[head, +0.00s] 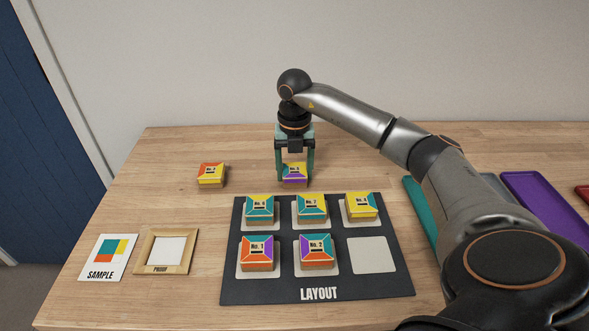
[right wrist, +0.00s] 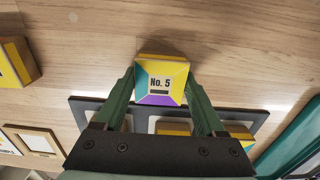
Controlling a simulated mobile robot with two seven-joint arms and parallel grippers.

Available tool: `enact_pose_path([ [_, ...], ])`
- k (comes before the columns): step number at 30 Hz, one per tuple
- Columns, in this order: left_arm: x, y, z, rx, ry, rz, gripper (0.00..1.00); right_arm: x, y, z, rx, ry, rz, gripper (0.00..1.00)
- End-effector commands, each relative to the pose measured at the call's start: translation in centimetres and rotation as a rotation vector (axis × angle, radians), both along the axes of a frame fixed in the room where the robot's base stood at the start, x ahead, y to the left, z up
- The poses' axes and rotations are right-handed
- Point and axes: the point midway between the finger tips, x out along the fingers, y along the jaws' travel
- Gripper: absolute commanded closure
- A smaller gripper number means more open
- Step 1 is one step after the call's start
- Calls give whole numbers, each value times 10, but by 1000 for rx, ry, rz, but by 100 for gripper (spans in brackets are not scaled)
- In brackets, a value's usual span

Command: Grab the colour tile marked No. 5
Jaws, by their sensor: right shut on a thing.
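The colour tile marked No. 5 (right wrist: 161,78) has yellow, teal and purple parts on top. In the head view the tile (head: 294,176) is on or just above the wooden table, behind the layout board (head: 232,285); I cannot tell if it is lifted. My right gripper (head: 294,170) points down and is shut on it, one green finger on each side. In the right wrist view the tile sits between the fingertips of the right gripper (right wrist: 160,88). My left gripper is not in view.
Several other tiles stand on the layout board, with one bare pale square (head: 373,255) at front right. A loose yellow and orange tile (head: 211,175) stands at left. A sample card (head: 107,251) and proof frame (head: 167,269) lie front left. Teal (head: 419,212) and purple (head: 545,207) trays lie right.

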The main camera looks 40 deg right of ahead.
Motion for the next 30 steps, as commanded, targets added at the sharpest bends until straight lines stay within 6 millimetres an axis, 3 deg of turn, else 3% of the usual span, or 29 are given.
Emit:
enact_pose_path([
  [7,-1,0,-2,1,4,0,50,0,0,0,0,-1,0,85],
  [17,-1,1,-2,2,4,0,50,0,0,5,0,-1,0,85],
  [24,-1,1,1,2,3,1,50,1,0,36,-1,-6,0,85],
  [30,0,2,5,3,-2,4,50,-24,31,80,-2,-7,7,85],
])
